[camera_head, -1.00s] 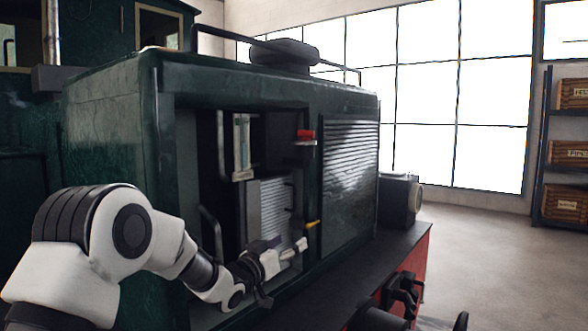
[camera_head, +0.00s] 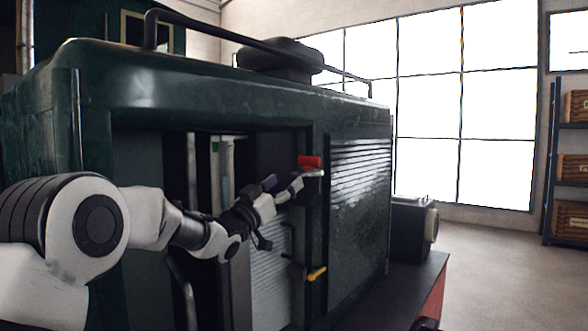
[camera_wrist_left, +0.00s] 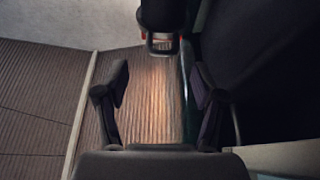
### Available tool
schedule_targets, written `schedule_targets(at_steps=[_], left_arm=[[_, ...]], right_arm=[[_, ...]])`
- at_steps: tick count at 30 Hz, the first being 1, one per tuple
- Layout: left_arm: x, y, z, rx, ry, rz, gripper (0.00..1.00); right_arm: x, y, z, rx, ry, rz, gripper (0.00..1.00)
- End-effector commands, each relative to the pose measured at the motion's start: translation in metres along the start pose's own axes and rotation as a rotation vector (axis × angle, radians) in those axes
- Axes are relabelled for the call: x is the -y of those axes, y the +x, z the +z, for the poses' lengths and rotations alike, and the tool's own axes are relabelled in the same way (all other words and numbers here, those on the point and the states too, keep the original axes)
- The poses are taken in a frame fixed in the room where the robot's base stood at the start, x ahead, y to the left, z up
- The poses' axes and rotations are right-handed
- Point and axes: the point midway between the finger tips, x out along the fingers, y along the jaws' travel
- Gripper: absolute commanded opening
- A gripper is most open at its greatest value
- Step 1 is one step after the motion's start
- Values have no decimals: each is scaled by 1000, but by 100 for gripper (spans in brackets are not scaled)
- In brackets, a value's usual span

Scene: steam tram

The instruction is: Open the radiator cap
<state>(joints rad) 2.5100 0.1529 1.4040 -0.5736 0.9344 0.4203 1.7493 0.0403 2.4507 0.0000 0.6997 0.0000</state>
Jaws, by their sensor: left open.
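A small red part (camera_head: 309,161) with a pale metal piece under it sits at the upper post of the open engine compartment in the head view; it looks like the radiator cap, but I cannot be sure. My left gripper (camera_head: 284,190) is open and empty, just left of and a little below the red part, apart from it as far as I can tell. In the left wrist view the left gripper (camera_wrist_left: 160,88) shows two spread fingers. Beyond them, at the top centre, is a dark part with a metal loop (camera_wrist_left: 162,42) and touches of red. My right gripper is out of view.
The green engine housing (camera_head: 230,90) surrounds the compartment. A yellow lever (camera_head: 317,273) sits lower on the post. A louvred panel (camera_head: 358,200) lies to the right. A black rail (camera_head: 260,45) and a dark dome (camera_head: 282,60) are on top. Shelves with crates (camera_head: 572,168) stand far right.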

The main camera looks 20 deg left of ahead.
Motion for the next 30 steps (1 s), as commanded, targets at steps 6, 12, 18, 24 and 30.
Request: schedule_targets(at_steps=[6, 12, 18, 24, 30], left_arm=[[0, 42, -3, 2, 2, 1, 68], [0, 50, 1, 1, 0, -1, 68], [0, 49, 0, 1, 0, 0, 44], [0, 49, 1, 2, 0, 0, 0], [-1, 47, -1, 2, 0, 0, 0]], right_arm=[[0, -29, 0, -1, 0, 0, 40], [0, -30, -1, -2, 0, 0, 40], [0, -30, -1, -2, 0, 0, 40], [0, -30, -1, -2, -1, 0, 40], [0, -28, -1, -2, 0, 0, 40]])
